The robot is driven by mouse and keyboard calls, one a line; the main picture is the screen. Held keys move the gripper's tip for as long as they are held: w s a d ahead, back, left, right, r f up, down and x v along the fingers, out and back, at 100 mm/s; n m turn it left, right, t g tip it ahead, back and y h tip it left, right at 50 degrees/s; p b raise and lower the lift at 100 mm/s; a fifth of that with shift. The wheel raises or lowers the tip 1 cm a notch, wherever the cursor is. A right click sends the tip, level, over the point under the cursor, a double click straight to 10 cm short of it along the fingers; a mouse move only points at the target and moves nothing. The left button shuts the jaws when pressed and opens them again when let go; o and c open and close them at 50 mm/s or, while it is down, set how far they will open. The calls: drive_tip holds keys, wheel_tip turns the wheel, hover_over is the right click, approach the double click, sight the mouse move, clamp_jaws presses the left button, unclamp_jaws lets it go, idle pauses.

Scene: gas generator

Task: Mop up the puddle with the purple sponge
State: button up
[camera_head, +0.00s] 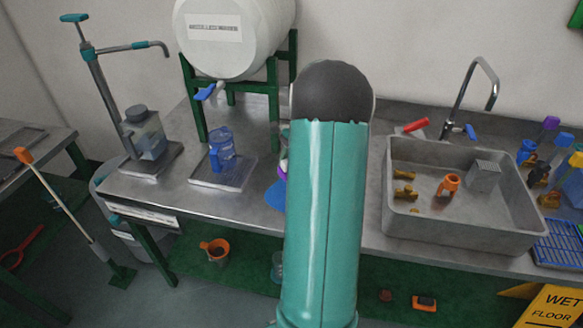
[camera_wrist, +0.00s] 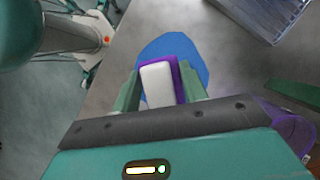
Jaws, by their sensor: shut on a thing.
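The purple sponge (camera_wrist: 157,85), with a white face and a purple edge, sits between the fingers of my gripper (camera_wrist: 161,86) in the wrist view. My gripper is shut on it. The blue puddle (camera_wrist: 202,62) lies on the metal table just beyond and around the sponge; the sponge covers part of it. I cannot tell whether the sponge touches the puddle. In the head view the puddle (camera_head: 275,196) shows at the left edge of my teal arm, which hides most of the gripper and sponge.
A metal plate with a blue-tinted bottle (camera_head: 222,150) stands left of the puddle, under a white tank (camera_head: 235,35) on a green frame. A sink (camera_head: 470,225) holding small items is to the right. A purple see-through vessel (camera_wrist: 290,130) is at the wrist view's right.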

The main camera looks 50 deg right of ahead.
drive_tip(key=shift+s+f, duration=0.1)
drive_tip(key=shift+f, duration=2.4)
drive_tip(key=shift+r, duration=0.15)
